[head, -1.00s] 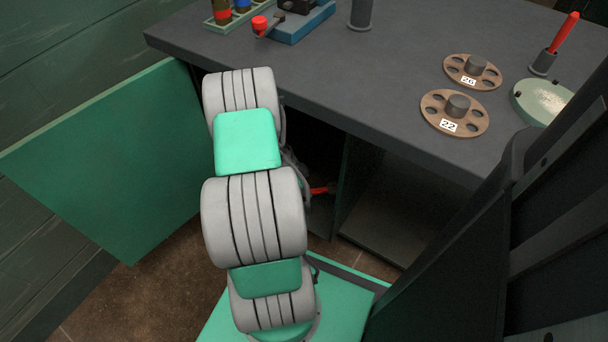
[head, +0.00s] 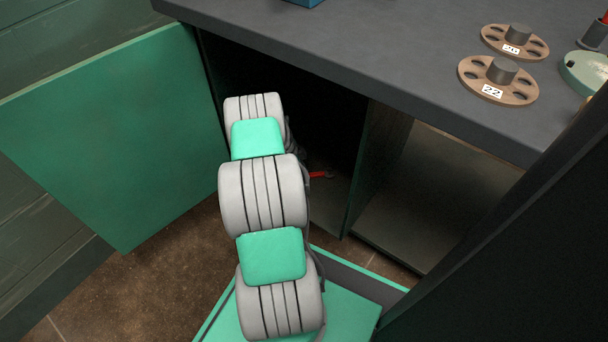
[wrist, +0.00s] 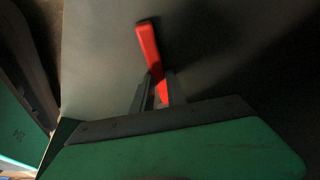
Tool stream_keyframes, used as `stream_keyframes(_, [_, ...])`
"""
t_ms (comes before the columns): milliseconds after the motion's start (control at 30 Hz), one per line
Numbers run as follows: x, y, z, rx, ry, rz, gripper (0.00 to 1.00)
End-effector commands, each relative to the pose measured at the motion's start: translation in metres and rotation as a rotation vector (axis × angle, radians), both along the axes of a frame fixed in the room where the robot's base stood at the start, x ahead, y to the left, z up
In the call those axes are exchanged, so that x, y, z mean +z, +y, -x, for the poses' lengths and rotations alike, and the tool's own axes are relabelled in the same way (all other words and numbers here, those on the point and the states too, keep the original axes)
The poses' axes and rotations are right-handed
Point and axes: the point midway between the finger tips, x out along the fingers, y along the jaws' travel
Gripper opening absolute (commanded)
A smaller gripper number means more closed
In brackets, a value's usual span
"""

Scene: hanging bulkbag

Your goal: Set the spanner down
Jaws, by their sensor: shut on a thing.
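The spanner (wrist: 148,46) shows as a flat red bar in the wrist view, sticking out beyond my gripper (wrist: 155,90). My gripper is shut on it, with the two grey fingers on either side. In the head view a small red part of the spanner (head: 321,174) shows just right of my arm, inside the open left compartment of the cabinet (head: 345,205). My arm hides most of my gripper there. A pale grey surface lies behind the spanner in the wrist view; I cannot tell whether the spanner touches it.
The green cabinet door (head: 115,140) stands open at left. An upright divider (head: 372,165) separates the left compartment from an open right one (head: 430,205). The dark worktop (head: 370,50) overhangs both. Brown discs marked 22 (head: 498,80) and 26 (head: 515,42) lie on it.

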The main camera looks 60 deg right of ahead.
Motion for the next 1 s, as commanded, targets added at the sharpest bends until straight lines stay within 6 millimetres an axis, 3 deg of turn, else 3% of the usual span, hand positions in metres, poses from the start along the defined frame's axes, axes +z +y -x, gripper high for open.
stream_keyframes(167, [-0.002,0.0,0.0,0.0,0.001,-0.001,0.0])
stream_keyframes(200, [-0.002,0.0,0.0,0.0,0.001,-0.001,0.2])
stream_keyframes(433, [-0.002,0.001,0.0,0.0,0.001,-0.001,0.39])
stream_keyframes(733, [0.002,0.0,0.0,0.0,0.0,0.0,0.4])
stream_keyframes(867, [0.025,0.005,-0.006,0.001,0.0,0.0,0.4])
stream_keyframes(1000, [0.061,0.013,-0.018,0.002,-0.001,0.001,0.4])
